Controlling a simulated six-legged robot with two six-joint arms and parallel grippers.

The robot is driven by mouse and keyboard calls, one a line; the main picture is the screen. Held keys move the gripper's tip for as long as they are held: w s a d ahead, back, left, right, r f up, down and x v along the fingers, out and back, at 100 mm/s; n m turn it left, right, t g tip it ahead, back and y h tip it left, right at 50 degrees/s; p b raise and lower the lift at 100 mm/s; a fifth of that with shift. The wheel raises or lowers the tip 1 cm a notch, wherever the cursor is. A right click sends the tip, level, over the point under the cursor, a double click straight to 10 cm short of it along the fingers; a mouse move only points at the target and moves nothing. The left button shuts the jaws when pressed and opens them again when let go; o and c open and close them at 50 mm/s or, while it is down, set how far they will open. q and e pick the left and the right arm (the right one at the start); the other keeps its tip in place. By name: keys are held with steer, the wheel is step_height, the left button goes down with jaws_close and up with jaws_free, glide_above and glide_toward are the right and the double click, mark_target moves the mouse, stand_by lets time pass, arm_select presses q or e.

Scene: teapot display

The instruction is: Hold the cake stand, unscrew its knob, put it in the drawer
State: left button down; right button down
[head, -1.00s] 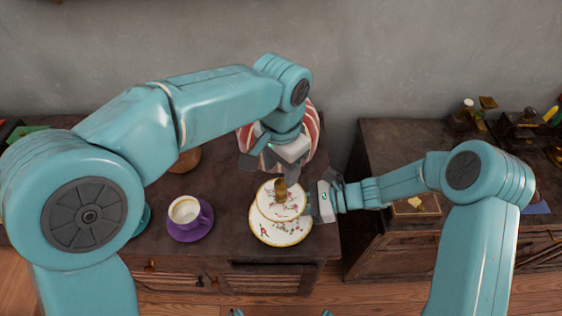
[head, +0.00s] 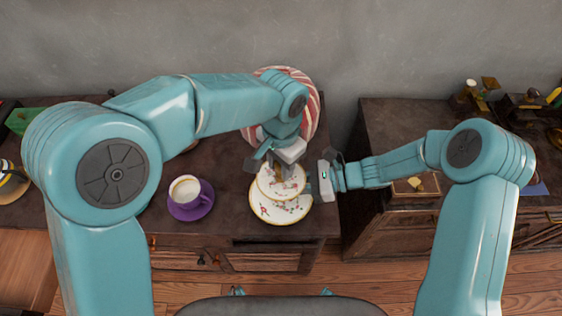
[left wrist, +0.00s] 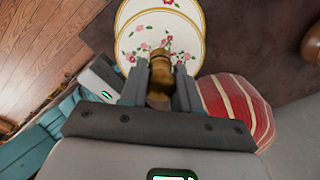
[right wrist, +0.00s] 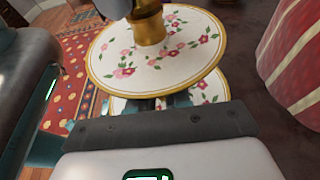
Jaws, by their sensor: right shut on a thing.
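The two-tier cake stand (head: 279,214) has white floral plates with gold rims and stands near the right end of the dark table. Its brass knob (left wrist: 160,66) rises above the upper plate (right wrist: 195,50). My left gripper (head: 280,165) is over the stand from above. In the left wrist view its fingers (left wrist: 160,88) are on either side of the knob, apart, and look open. My right gripper (head: 314,186) reaches in from the right. It is shut on the cake stand below the upper plate, and its fingertips (right wrist: 165,101) are partly hidden by that plate.
A white cup (head: 186,189) sits on a purple saucer (head: 193,211) left of the stand. A red-and-white striped round object (head: 308,95) is behind my left gripper. Drawer fronts (head: 262,262) show under the table edge. A second cabinet (head: 385,130) stands to the right across a gap.

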arm_select(q)
steer(key=n, duration=0.2)
steer(key=shift+n, duration=0.4)
steer(key=shift+r, duration=0.3)
steer(key=shift+r, duration=0.85)
steer(key=shift+r, duration=0.1)
steer(key=shift+r, duration=1.95)
arm_select(e)
steer(key=c, duration=1)
jaws_free()
